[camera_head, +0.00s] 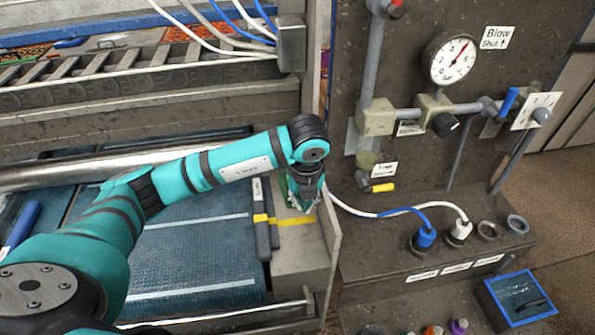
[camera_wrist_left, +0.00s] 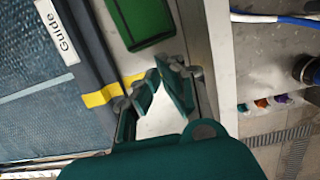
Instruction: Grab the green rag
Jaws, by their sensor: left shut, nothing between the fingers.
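The green rag (camera_wrist_left: 140,20) shows in the left wrist view as a dark green, flat piece with a lighter edge, lying on the pale metal ledge at the top of the picture. My left gripper (camera_wrist_left: 158,76) is shut and empty, with its fingers just below the rag in that view and apart from it. In the head view my left gripper (camera_head: 304,196) points down over the ledge at the right end of the blue belt. There the arm and gripper hide most of the rag's spot, and I cannot make the rag out clearly. My right gripper is not in view.
A dark guide bar with a yellow mark (camera_head: 262,220) stands left of the gripper, beside the blue mesh belt (camera_head: 190,255). A thin upright metal plate (camera_head: 332,235) edges the ledge on the right. Beyond are a gauge panel (camera_head: 452,60), hoses and a blue tray (camera_head: 518,298).

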